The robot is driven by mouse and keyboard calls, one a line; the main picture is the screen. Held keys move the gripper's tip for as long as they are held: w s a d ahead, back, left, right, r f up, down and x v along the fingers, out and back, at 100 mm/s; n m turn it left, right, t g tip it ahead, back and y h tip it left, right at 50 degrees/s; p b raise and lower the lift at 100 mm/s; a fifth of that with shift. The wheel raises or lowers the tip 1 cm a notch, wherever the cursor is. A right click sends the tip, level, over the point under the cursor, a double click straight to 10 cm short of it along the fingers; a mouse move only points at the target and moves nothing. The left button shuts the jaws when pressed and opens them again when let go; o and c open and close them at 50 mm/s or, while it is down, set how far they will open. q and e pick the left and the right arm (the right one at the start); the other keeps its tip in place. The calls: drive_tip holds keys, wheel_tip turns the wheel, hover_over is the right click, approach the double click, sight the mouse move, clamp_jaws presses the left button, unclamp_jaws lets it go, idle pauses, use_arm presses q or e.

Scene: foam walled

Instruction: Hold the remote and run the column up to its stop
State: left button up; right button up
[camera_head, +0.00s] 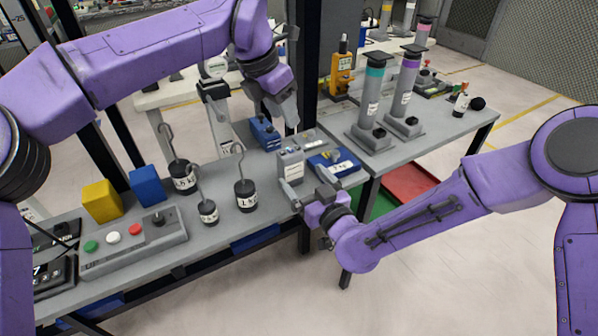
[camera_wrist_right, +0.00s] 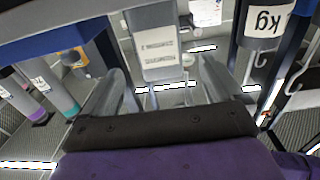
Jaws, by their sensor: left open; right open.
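I cannot tell for sure which thing is the remote. A yellow handheld device with a black top (camera_head: 341,73) stands at the back of the right bench. Two grey upright columns stand in front of it, one with a teal band (camera_head: 372,100) and one with a purple band (camera_head: 406,88). My right gripper (camera_head: 303,188) is open at the middle bench's right end, close to a grey labelled block (camera_head: 291,166). In the right wrist view the block (camera_wrist_right: 157,45) shows just beyond and between the open fingers (camera_wrist_right: 165,88). My left gripper (camera_head: 286,106) is open, above the bench, behind the block.
Black hooked weights, including a 1 kg one (camera_head: 246,194), stand left of my right gripper. A grey button box (camera_head: 130,245), yellow block (camera_head: 102,201) and blue block (camera_head: 147,185) are farther left. A black post (camera_head: 318,60) rises behind.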

sight(295, 168)
use_arm(q)
drive_tip(key=shift+w, duration=0.1)
use_arm(e)
drive_tip(key=x, duration=0.7)
drive_tip(key=shift+w+a+f, duration=0.1)
drive_tip(key=shift+w+f, duration=0.05)
drive_tip(key=c, duration=1.1)
use_arm(q)
clamp_jaws()
use_arm(e)
drive_tip(key=shift+c, duration=0.2)
